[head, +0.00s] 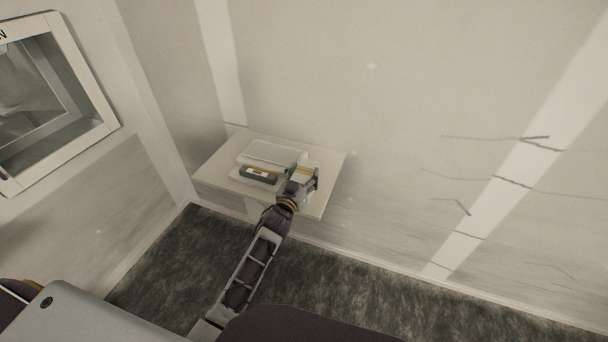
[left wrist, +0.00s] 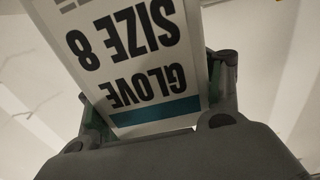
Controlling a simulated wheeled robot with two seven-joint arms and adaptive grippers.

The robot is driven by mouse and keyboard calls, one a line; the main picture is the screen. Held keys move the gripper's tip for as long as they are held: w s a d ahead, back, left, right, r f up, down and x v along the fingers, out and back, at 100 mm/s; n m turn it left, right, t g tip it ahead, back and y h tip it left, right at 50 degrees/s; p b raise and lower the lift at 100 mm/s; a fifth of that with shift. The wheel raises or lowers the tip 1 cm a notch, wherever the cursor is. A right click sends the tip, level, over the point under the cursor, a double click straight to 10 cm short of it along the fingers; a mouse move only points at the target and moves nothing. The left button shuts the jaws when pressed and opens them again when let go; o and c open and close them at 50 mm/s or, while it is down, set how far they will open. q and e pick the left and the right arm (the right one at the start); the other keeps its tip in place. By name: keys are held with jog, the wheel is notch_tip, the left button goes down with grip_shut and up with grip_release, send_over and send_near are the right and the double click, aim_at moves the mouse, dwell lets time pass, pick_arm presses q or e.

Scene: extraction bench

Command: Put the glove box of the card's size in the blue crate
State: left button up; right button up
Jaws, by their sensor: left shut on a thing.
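My left gripper (head: 303,174) is above the right part of a small wall shelf. It is shut on a white card (left wrist: 135,55), which fills the middle of the left wrist view. The card bears the upside-down print "GLOVE SIZE 8" and a teal band near its lower edge. In the left wrist view the gripper's fingers (left wrist: 158,105) stand on either side of the card. My right gripper is not in view. No glove box and no blue crate can be made out.
The pale shelf (head: 218,166) juts from the wall. A white tray-like thing (head: 272,153) and a dark box with a pale label (head: 258,175) lie on it, left of the gripper. A white-framed window (head: 112,112) is at the left. Dark carpet (head: 150,262) lies below.

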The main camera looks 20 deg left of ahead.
pick_arm(q)
jog(key=shift+f, duration=0.1)
jog(key=o, duration=1.2)
jog(key=shift+o, duration=0.6)
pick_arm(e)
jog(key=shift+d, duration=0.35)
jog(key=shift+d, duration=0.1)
